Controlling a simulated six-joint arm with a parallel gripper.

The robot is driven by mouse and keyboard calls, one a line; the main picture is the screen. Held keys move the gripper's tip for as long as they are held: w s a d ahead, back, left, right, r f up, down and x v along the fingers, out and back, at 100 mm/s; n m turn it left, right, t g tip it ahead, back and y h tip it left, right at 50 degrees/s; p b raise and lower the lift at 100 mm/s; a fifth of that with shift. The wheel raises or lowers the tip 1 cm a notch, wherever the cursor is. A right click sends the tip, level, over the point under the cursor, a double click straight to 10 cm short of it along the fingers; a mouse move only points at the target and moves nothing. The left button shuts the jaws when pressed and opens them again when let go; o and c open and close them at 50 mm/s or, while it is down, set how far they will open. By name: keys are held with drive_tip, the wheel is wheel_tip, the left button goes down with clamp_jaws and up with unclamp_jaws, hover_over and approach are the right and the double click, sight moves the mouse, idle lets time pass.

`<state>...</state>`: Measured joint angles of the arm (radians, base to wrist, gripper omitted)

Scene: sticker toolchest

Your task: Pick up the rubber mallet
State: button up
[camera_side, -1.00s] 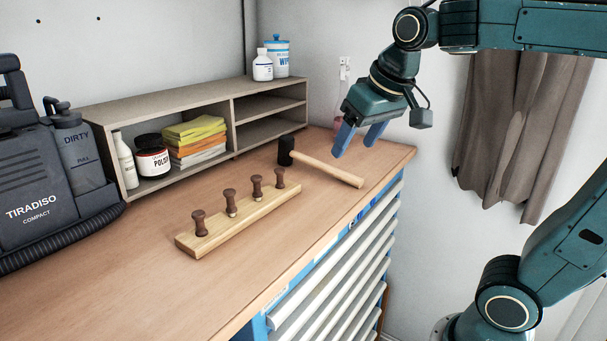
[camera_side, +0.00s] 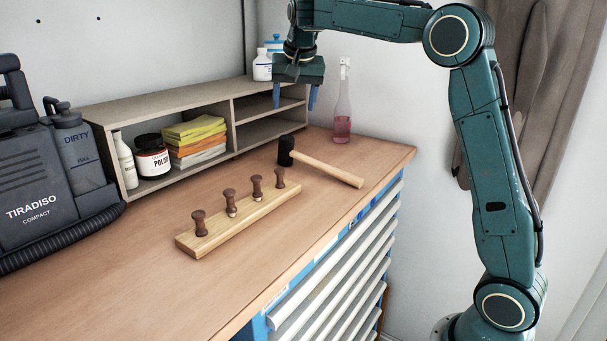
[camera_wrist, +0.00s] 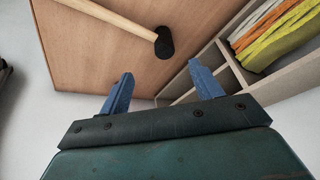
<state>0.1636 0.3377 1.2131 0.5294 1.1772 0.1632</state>
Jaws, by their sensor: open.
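The rubber mallet (camera_side: 328,168) lies on the wooden bench top, its black head (camera_side: 286,151) toward the shelf and its pale wooden handle toward the front right edge. In the wrist view the mallet's black head (camera_wrist: 164,42) shows beyond my fingertips, with the handle running off to the upper left. My gripper (camera_side: 295,102) is open and empty. Its blue fingers point down, above the bench and in front of the shelf's right end in the side view. In the wrist view the two fingers (camera_wrist: 157,70) are spread apart, with nothing between them.
A low grey shelf (camera_side: 170,97) stands along the wall, holding a polish jar (camera_side: 152,158) and folded cloths (camera_side: 195,140). A wooden strip with several brown pegs (camera_side: 240,222) lies before the mallet. A bottle with pink liquid (camera_side: 342,118) stands behind it. A dark vacuum (camera_side: 45,180) stands left.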

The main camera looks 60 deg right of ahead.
sight(287, 138)
drive_tip(key=shift+w+d+f+m, duration=0.3)
drive_tip(key=shift+w+d, duration=0.1)
drive_tip(key=shift+w, duration=0.2)
drive_tip(key=shift+w+d+f+m, duration=0.25)
drive_tip(key=shift+w+d, duration=0.1)
drive_tip(key=shift+w, duration=0.25)
drive_tip(key=shift+x, duration=4.3)
drive_tip(key=shift+s+f, duration=0.1)
drive_tip(key=shift+f, duration=0.05)
drive_tip(key=shift+x, duration=2.5)
clamp_jaws()
